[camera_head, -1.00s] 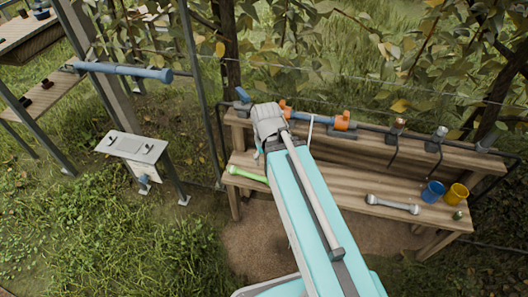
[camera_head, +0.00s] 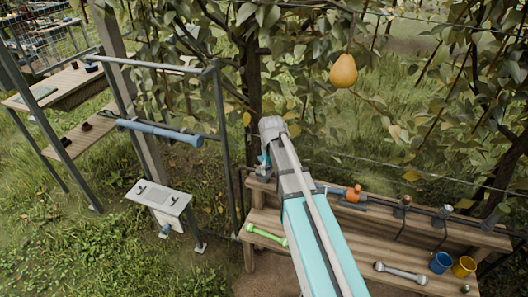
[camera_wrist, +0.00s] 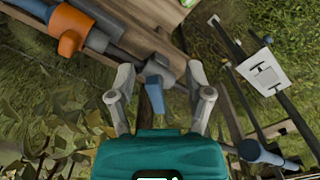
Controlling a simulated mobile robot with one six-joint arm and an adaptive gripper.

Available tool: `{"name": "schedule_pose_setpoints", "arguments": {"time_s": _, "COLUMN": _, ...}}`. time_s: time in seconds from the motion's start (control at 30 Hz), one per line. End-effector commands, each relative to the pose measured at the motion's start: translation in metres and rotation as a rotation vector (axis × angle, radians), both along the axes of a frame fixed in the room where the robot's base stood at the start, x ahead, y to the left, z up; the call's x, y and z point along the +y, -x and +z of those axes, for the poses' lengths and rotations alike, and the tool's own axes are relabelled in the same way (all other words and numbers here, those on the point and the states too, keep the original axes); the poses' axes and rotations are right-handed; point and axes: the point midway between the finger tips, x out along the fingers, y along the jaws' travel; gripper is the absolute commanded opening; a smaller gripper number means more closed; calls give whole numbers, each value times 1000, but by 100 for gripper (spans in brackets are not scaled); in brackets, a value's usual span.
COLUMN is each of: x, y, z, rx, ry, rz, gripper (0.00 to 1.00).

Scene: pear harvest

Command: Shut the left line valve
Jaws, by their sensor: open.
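The left line valve has a blue lever (camera_wrist: 155,92) on a dark grey body (camera_wrist: 148,62) at the end of the pipe. In the wrist view the lever stands between the two grey fingers of my gripper (camera_wrist: 160,78), which is open. The fingers are on either side of it, and I see no clear contact. In the head view my gripper (camera_head: 264,160) is at the left end of the bench, mostly hidden by my arm. The lever is hard to make out there.
An orange fitting (camera_head: 354,193) sits further right on the pipe. The wooden bench (camera_head: 340,235) holds a green wrench (camera_head: 266,235), a grey wrench (camera_head: 401,273), a blue cup (camera_head: 441,262) and a yellow cup (camera_head: 464,266). A post (camera_head: 222,150) stands to the left.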

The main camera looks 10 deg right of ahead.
Motion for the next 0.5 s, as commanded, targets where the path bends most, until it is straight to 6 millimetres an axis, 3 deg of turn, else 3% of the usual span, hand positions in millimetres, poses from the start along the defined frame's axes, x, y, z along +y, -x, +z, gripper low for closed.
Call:
{"name": "schedule_pose_setpoints", "arguments": {"time_s": 0.03, "x": 1, "y": -17, "z": 19, "rx": 0, "ry": 0, "rz": 11, "gripper": 66}}
{"name": "schedule_pose_setpoints", "arguments": {"time_s": 0.2, "x": 3, "y": -52, "z": 49, "rx": 0, "ry": 0, "rz": 50, "gripper": 66}}
{"name": "schedule_pose_setpoints", "arguments": {"time_s": 0.5, "x": 6, "y": -95, "z": 84, "rx": 0, "ry": 0, "rz": 103, "gripper": 66}}
